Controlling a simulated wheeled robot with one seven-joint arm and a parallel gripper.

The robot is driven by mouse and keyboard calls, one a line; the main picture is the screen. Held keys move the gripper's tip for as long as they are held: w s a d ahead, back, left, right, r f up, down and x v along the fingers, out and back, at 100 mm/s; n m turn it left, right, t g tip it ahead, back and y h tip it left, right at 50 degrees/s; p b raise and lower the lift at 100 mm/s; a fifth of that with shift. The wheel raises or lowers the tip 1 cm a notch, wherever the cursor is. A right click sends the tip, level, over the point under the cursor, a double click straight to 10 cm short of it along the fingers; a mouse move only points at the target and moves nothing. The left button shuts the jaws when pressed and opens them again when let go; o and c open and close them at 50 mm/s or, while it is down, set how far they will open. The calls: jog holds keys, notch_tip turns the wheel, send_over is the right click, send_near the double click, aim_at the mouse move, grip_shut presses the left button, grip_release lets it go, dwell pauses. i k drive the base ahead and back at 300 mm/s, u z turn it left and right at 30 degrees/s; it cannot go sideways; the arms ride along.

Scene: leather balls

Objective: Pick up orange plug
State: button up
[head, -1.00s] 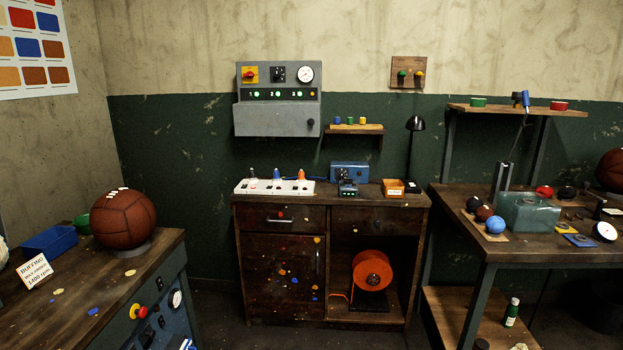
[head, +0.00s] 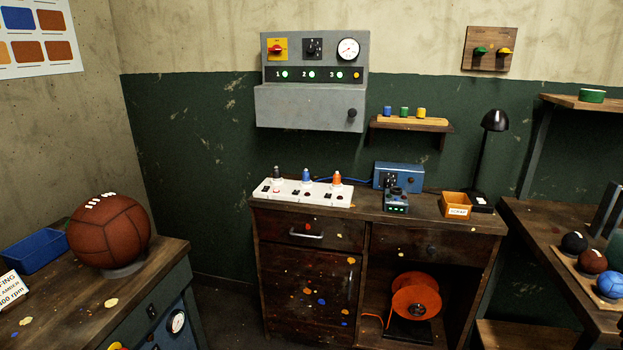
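The orange plug (head: 337,179) stands upright at the right end of a white power strip (head: 313,194). The strip lies on top of a dark wooden cabinet (head: 400,213) against the green wall. A blue plug (head: 306,176) stands in the middle of the strip and a dark plug with a pale base (head: 277,175) at its left end. My gripper is not in view.
Right of the strip are a blue box (head: 399,176), a small device with green lights (head: 397,201), an orange bin (head: 457,204) and a black lamp (head: 493,122). Workbenches stand left, with a brown ball (head: 109,230), and right. An orange reel (head: 416,298) sits below.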

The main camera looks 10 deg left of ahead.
aim_at(336, 182)
jog(key=u, duration=0.45)
jog(key=i, duration=1.2)
jog(key=u, duration=0.5)
